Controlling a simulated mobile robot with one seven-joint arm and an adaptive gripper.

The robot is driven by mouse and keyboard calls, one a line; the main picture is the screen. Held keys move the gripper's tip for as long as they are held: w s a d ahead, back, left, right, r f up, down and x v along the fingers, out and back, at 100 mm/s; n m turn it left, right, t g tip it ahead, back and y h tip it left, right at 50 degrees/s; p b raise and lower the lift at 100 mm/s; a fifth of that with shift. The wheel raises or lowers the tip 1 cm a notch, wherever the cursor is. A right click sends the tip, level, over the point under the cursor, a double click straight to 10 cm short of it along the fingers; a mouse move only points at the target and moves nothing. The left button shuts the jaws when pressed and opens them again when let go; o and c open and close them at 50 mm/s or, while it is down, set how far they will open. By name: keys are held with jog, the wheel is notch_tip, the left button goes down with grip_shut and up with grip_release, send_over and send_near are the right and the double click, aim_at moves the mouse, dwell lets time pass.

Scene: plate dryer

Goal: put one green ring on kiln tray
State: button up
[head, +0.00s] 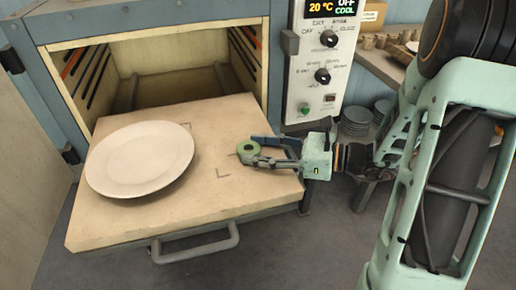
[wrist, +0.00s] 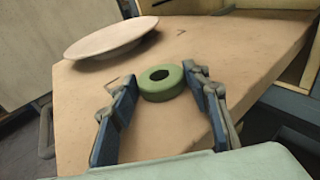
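The kiln tray (head: 225,205) is a pale slab pulled out in front of the kiln opening, with thin corner marks on it. A green ring (head: 248,147) lies flat on the tray, by these marks and right of the plate; it also shows in the wrist view (wrist: 160,82). My gripper (head: 259,150) is low over the tray, reaching in from the right. In the wrist view its two blue fingers (wrist: 160,78) are apart, with the ring between their tips. The right fingertip is very close to the ring; I cannot tell whether it touches. A narrow gap shows at the left fingertip.
A large white plate (head: 140,158) lies on the tray's left side. The kiln (head: 180,70) stands open behind, with a control panel (head: 322,60) at its right. A grey handle (head: 195,252) is on the tray's front edge. Stacked plates (head: 357,118) stand at the right.

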jog(key=o, duration=0.4)
jog(key=shift+c, duration=0.2)
jog(key=shift+r, duration=0.1)
jog(key=shift+d+r, duration=0.15)
jog(key=p+v, duration=0.2)
jog(key=v, duration=0.9)
jog(key=shift+d, duration=0.35)
jog(key=shift+s+p, duration=0.1)
jog(key=shift+p, duration=0.2)
